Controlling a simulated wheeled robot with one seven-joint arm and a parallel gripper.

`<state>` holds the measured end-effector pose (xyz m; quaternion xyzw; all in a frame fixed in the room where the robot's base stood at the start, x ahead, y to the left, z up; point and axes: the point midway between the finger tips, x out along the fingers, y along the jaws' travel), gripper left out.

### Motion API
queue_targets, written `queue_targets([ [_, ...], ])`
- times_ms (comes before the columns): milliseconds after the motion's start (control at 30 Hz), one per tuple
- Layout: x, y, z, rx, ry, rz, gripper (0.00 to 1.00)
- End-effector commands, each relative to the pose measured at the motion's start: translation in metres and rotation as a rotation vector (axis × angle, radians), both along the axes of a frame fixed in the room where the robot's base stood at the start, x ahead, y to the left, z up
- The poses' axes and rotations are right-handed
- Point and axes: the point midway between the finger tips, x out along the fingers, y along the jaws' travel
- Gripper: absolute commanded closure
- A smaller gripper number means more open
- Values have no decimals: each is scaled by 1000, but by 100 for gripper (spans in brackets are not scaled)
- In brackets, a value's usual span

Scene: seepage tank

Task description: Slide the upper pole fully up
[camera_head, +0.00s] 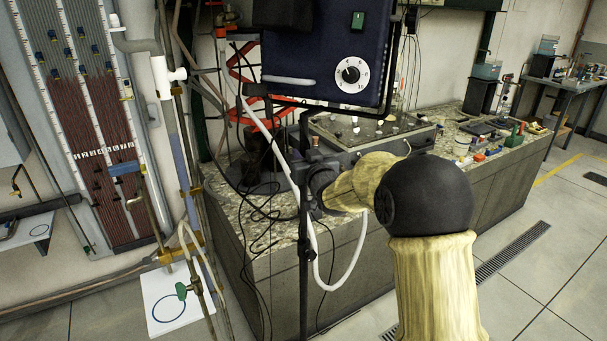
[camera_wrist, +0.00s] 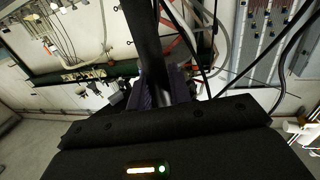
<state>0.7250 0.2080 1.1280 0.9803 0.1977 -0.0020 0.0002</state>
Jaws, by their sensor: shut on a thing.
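A dark vertical pole stands in front of the stone-topped bench in the head view. Its upper part (camera_head: 304,135) runs up toward a dark blue box with a dial (camera_head: 335,60), and its thicker lower part (camera_head: 304,285) goes down past the picture's bottom edge. A small dark knob (camera_head: 311,255) sits on the lower part. My gripper (camera_head: 308,178) is shut on the upper pole, below the box. In the wrist view a dark bar (camera_wrist: 146,40), likely this pole, runs from the top edge down to my gripper.
A white hose (camera_head: 352,262) and black cables hang around the pole. The stone-topped bench (camera_head: 262,222) is close behind with several small items. A tank panel with tubes (camera_head: 95,130) stands at left. Open floor (camera_head: 560,250) lies at right.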

Motion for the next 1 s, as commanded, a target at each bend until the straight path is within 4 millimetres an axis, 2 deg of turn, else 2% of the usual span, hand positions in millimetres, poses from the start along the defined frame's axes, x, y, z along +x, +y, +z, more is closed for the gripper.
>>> queue_targets([
  [33,1,0,23,8,-21,-1,100],
  [100,0,0,30,7,-20,0,100],
  [433,0,0,32,7,-19,0,100],
  [467,0,0,32,7,-19,0,76],
  [533,0,0,31,6,-16,0,63],
  [567,0,0,30,5,-15,0,60],
  [867,-1,0,26,2,-7,0,60],
  [1000,-8,-3,25,1,-5,-1,60],
])
